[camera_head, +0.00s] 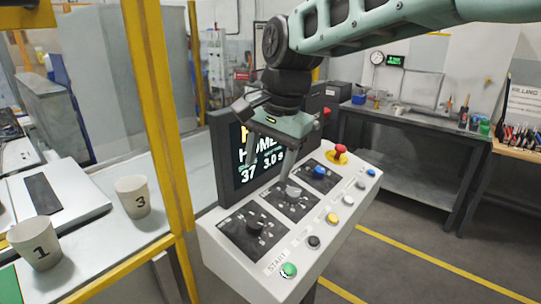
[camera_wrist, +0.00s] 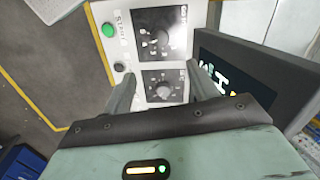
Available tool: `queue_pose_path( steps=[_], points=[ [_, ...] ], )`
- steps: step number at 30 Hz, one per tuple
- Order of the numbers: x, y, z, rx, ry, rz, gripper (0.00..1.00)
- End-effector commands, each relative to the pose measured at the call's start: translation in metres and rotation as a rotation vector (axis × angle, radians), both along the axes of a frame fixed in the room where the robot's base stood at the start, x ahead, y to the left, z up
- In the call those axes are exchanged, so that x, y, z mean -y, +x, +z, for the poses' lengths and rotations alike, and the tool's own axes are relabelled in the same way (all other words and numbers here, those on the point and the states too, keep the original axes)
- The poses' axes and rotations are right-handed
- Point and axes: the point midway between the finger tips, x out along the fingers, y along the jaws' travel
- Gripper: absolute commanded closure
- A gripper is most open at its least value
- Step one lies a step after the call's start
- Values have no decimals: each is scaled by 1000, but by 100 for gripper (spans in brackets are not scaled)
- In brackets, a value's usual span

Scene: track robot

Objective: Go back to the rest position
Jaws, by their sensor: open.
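My gripper (camera_head: 272,166) hangs over the white control panel (camera_head: 270,276), in front of its dark screen (camera_head: 226,160). Its jaws are apart, with nothing visible between them but the panel below. In the wrist view the two fingers of my gripper (camera_wrist: 163,88) stand on either side of a dial (camera_wrist: 160,88); whether they touch it I cannot tell. The screen shows green and yellow text, partly hidden by my gripper, including "HOM", "37" and "3.0 s".
A green start button (camera_head: 289,270), a red emergency button (camera_head: 341,152) and several other buttons and dials sit on the panel. A yellow post (camera_head: 150,110) stands left, beside paper cups "1" (camera_head: 35,243) and "3" (camera_head: 133,197). A workbench (camera_head: 415,125) stands behind; floor at right is open.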

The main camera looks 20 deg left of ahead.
Motion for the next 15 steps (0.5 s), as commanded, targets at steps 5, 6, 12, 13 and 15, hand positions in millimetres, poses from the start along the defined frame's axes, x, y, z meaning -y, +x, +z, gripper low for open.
queue_pose_path(
  steps=[5,6,12,13,15],
  points=[
    [3,0,16,1,1,0,41],
    [3,0,18,1,1,0,41],
    [4,-1,20,1,0,0,41],
    [4,-1,20,1,0,0,41],
    [4,-1,19,1,0,0,41]
  ],
)
